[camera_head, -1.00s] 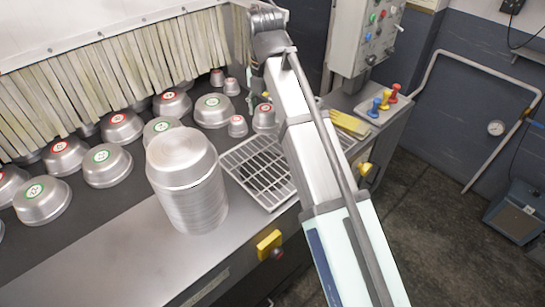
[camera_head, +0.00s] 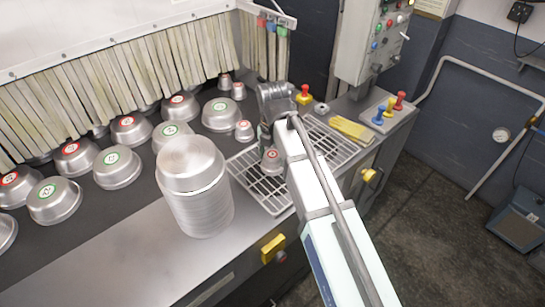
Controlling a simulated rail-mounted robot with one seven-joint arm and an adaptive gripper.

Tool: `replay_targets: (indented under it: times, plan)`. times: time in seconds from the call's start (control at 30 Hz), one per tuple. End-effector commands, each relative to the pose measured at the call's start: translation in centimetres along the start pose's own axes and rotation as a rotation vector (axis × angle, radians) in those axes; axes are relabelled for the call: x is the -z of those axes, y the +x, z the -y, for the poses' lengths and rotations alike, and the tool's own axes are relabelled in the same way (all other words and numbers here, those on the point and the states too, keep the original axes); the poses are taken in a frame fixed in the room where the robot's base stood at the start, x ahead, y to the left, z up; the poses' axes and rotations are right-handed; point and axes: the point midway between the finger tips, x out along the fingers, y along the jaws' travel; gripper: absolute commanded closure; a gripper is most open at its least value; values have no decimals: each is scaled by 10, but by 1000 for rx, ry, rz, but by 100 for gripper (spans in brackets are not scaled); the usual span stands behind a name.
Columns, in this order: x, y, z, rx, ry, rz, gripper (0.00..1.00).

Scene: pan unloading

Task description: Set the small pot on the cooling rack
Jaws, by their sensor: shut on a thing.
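The small pot (camera_head: 271,161) is a grey metal pot, upside down, with a red-ringed label on its top. My gripper (camera_head: 267,146) is shut on it, partly hidden behind my arm. The cooling rack (camera_head: 248,180) is a wire grid at the front edge of the metal counter, right of a tall pot stack. The small pot shows over the left middle part of the rack. I cannot tell whether its rim touches the wires. My arm covers part of the rack.
A tall stack of metal pans (camera_head: 197,195) stands close to the rack's left. Another small pot (camera_head: 244,131) sits just behind the rack. Several labelled pots line the dark belt before the strip curtain (camera_head: 120,80). Yellow gloves (camera_head: 351,130) lie to the right.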

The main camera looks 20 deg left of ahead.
Motion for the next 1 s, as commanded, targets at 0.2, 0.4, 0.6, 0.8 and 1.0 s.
replay_targets:
  times: [0.2,0.4,0.6,0.8,1.0]
  plan:
    - [0,13,0,0,0,0,69]
    - [0,14,0,0,0,0,69]
    - [0,16,0,0,0,0,10]
    - [0,16,0,0,0,0,10]
    - [0,13,0,0,0,0,10]
